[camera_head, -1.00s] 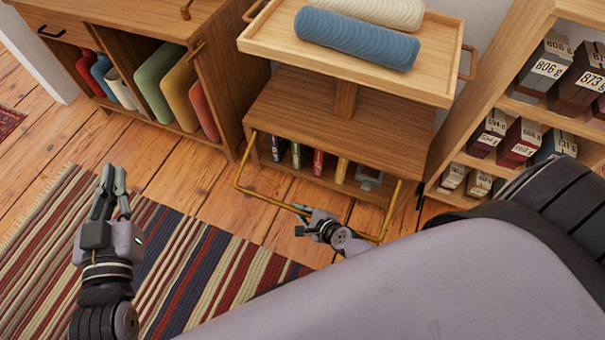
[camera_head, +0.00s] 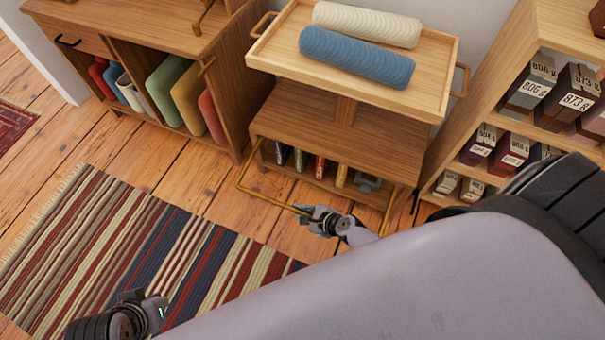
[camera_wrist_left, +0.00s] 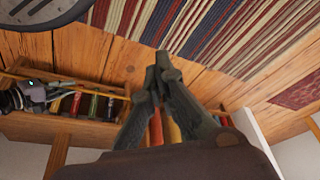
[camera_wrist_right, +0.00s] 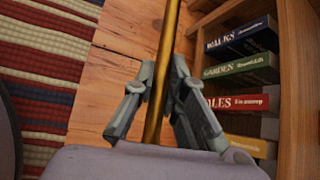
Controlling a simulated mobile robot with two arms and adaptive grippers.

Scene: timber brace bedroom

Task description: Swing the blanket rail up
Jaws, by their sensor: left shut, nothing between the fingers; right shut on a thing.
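The blanket rail is a thin brass U-shaped bar (camera_head: 262,197) that juts out low in front of the small wooden shelf unit, its side arms running back to the unit. In the right wrist view my right gripper (camera_wrist_right: 160,95) is shut around the brass bar (camera_wrist_right: 171,28). My left gripper shows at lower left in the head view, its fingers unclear there. In the left wrist view my left gripper (camera_wrist_left: 163,68) has its fingers together, empty, and apart from the rail.
A tray top (camera_head: 275,55) above the unit bears a blue roll (camera_head: 357,57) and a cream roll (camera_head: 367,23). Books stand in the unit. A cabinet (camera_head: 130,28) stands left, a shelf with boxes (camera_head: 575,100) right. A striped rug (camera_head: 130,250) covers the floor in front.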

